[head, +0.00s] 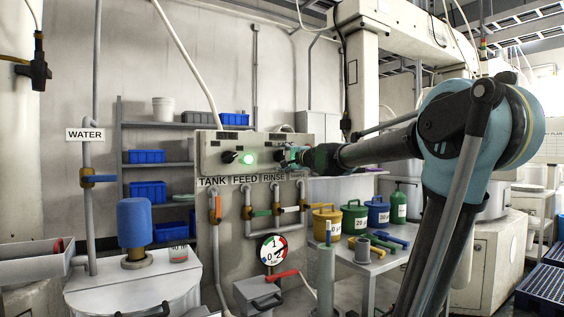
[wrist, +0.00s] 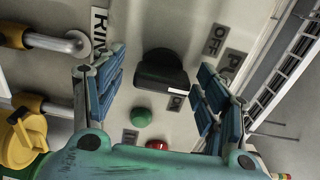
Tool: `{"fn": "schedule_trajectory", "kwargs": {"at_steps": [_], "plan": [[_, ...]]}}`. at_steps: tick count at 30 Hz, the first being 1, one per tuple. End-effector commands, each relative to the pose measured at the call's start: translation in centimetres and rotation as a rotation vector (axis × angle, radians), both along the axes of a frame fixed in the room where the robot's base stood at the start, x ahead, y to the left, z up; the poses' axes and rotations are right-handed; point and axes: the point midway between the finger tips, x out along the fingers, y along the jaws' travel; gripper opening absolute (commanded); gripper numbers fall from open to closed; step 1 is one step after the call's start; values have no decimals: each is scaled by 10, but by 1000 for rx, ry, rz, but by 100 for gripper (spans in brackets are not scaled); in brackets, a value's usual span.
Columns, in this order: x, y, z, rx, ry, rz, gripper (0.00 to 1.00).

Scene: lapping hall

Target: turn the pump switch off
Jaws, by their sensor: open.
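The pump switch is a black rotary knob (wrist: 162,70) on the pale control panel (wrist: 130,100). In the wrist view it sits between my two blue-padded fingers, with visible space on both sides. A white mark shows at the right end of its grip bar, beside a small, partly hidden label (wrist: 176,103). An "OFF" label (wrist: 215,38) is at its upper right, beside a partly cut-off label starting with "P" (wrist: 235,64). My gripper (wrist: 161,64) is open and empty around the knob. In the head view my gripper (head: 291,157) is at the panel's right part and hides the switch.
A green dome (wrist: 142,117) and a red dome (wrist: 157,145) are near the knob. Pipes with valve handles (head: 277,210) run below the panel.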

Motion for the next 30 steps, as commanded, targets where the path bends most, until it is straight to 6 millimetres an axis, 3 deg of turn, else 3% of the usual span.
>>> {"fn": "schedule_trajectory", "kwargs": {"at_steps": [21,30], "plan": [[-78,-53,-2,-1,1,-1,67],[-93,-63,-2,-1,1,0,67]]}}
